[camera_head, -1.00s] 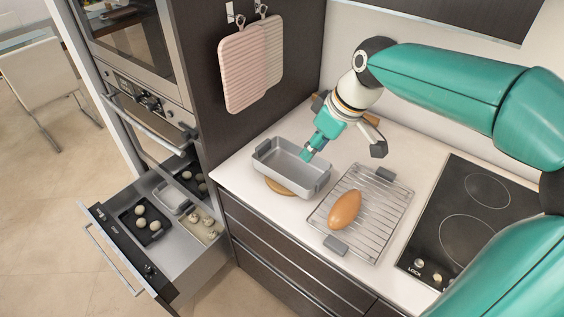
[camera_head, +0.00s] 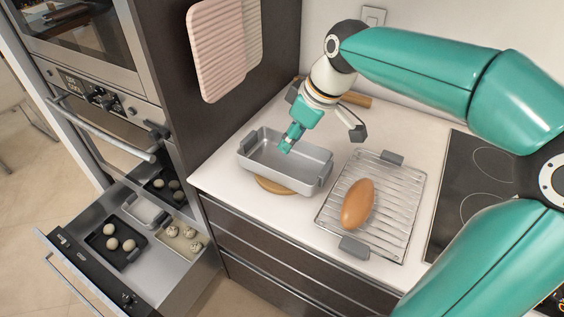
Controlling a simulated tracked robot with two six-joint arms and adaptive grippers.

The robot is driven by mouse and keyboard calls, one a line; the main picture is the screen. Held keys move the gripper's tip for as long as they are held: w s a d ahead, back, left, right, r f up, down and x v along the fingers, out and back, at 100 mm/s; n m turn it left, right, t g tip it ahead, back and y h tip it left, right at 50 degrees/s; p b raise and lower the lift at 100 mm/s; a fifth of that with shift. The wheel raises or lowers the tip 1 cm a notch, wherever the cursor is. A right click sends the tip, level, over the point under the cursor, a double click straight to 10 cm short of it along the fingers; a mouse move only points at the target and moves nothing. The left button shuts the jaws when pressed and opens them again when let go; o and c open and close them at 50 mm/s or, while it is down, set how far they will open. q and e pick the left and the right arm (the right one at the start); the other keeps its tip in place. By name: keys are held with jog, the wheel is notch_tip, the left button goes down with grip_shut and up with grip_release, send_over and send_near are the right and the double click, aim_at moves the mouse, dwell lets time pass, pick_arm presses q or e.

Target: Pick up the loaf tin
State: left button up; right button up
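The loaf tin (camera_head: 283,174) is a grey rectangular pan with a handle at each end. It stands upright and looks empty, on a round wooden board (camera_head: 277,187) at the left of the white counter. My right gripper (camera_head: 321,142) is open, at the tin's far side. Its teal-tipped left finger overlaps the tin's opening in the picture, and its dark right finger is beyond the tin's right end. I cannot tell whether a finger touches the tin. It holds nothing. My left gripper is not in view.
A wire rack (camera_head: 390,225) with a brown loaf (camera_head: 357,204) is right of the tin, and a black cooktop (camera_head: 470,185) farther right. An open drawer (camera_head: 185,275) with trays of pale balls juts out lower left. Pink pads (camera_head: 217,50) hang on the cabinet side.

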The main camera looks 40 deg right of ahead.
send_over(272, 170)
jog(key=s, duration=0.2)
jog(key=f, duration=0.7)
jog(key=shift+w+d+f, duration=0.1)
jog(key=shift+d+f, duration=0.1)
jog(key=shift+d, duration=0.1)
jog(key=shift+p+x, duration=0.55)
jog(key=shift+x, duration=2.35)
jog(key=shift+d, duration=0.1)
grip_shut()
